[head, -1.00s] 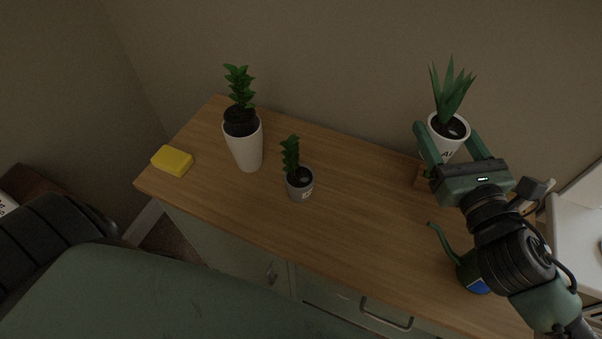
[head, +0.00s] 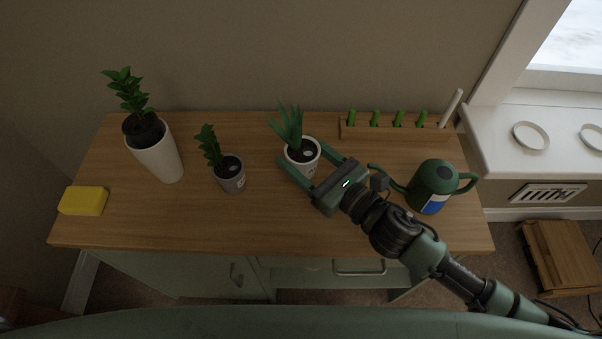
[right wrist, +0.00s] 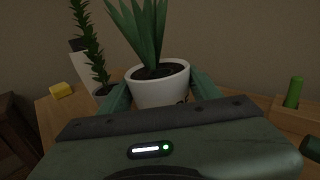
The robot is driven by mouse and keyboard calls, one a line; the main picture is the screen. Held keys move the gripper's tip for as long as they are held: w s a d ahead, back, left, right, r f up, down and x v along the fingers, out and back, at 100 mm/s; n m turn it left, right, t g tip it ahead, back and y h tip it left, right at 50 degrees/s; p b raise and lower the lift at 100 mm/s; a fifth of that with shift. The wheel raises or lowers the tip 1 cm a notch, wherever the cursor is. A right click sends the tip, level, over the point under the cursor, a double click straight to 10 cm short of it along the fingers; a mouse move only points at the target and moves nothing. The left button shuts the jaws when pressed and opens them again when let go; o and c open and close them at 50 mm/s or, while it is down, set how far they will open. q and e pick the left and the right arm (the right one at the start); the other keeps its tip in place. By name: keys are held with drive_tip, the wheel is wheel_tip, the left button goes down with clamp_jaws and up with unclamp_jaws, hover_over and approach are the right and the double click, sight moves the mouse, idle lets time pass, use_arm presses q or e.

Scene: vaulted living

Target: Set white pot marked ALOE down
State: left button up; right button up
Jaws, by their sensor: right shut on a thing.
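The white pot marked ALOE (head: 301,158) holds a spiky green plant and shows in the head view above the middle of the wooden cabinet top (head: 320,215). My right gripper (head: 315,165) is shut on this pot, with one finger on each side. In the right wrist view the pot (right wrist: 158,88) stands upright between the fingers, its lower part hidden by the gripper body. I cannot tell whether its base touches the wood. My left gripper is not in view.
A small grey pot (head: 230,176) stands left of the held pot, and a tall white pot (head: 157,158) farther left. A yellow block (head: 83,200) lies at the left end. A green watering can (head: 433,185) stands right. A wooden rack (head: 390,133) is at the back.

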sight(302, 171)
drive_tip(key=shift+f+b, duration=0.5)
drive_tip(key=shift+f, duration=2.3)
drive_tip(key=shift+f, duration=0.15)
drive_tip(key=shift+f, duration=0.15)
drive_tip(key=o, duration=1.8)
